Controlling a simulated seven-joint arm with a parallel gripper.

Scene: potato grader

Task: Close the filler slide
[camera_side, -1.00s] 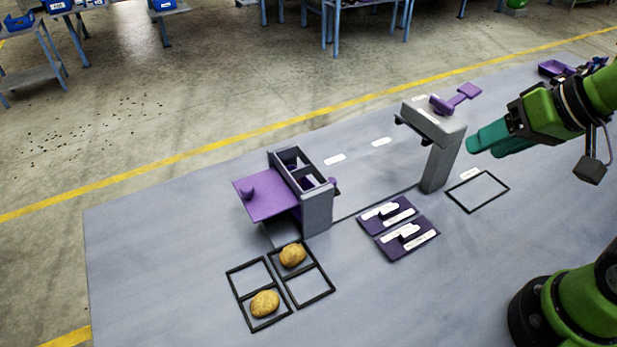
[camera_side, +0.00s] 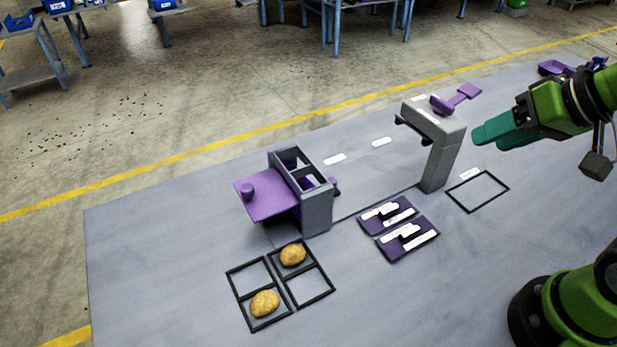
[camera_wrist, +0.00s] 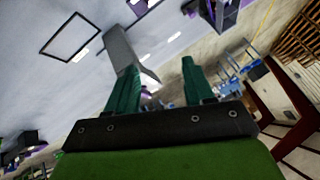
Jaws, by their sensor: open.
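The filler slide (camera_side: 266,199) is a flat purple plate with a round knob (camera_side: 247,191). In the side view it sticks out to the left from the grey filler frame (camera_side: 317,208), whose top openings show uncovered. My gripper (camera_side: 480,133) has teal fingers and is at the right, beside the grey post and well apart from the slide. In the wrist view my gripper (camera_wrist: 158,80) is open with nothing between its fingers.
A grey post (camera_side: 436,150) with a purple lever (camera_side: 456,98) stands between my gripper and the filler. Purple plates with white labels (camera_side: 398,228) lie in front. Two potatoes (camera_side: 265,303) (camera_side: 293,254) lie in a black-outlined grid. An empty black outline (camera_side: 477,192) lies right of the post.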

